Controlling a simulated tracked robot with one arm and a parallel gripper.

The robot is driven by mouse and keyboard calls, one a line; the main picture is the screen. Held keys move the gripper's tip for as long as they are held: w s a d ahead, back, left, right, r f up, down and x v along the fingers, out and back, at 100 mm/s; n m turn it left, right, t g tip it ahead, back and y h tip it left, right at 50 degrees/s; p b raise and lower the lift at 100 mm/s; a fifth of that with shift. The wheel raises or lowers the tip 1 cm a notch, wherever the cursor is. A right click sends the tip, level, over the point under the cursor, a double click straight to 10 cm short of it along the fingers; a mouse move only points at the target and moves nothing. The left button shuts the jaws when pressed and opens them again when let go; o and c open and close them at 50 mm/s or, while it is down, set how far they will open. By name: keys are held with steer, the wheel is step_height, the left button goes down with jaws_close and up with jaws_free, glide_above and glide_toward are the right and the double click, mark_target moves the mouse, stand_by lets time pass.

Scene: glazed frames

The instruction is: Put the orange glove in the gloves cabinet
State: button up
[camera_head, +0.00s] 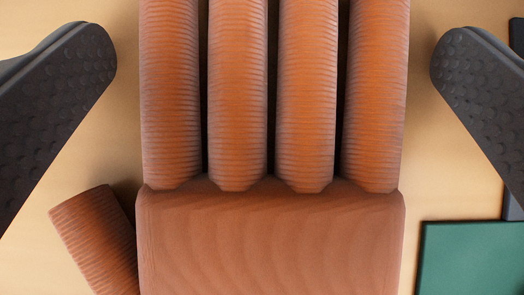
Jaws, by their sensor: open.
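The orange glove (270,235) fills the middle of the view, very close to the camera. Its ribbed fingers point up and run past the top edge, its thumb sticks out at lower left, and its lower end is cut off by the bottom edge. My gripper (273,58) is open, with one dark textured finger on each side of the glove's fingers. Gaps show between both fingertips and the glove, so neither appears to touch it. The gloves cabinet is not identifiable in this view.
A pale tan surface (60,150) lies behind the glove. A dark green flat object (472,262) with a dark edge is at the lower right. A dark thing (517,35) shows at the upper right edge, mostly cut off.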

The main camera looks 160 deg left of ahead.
steer(key=c, duration=1.1)
steer(key=shift+r, duration=0.15)
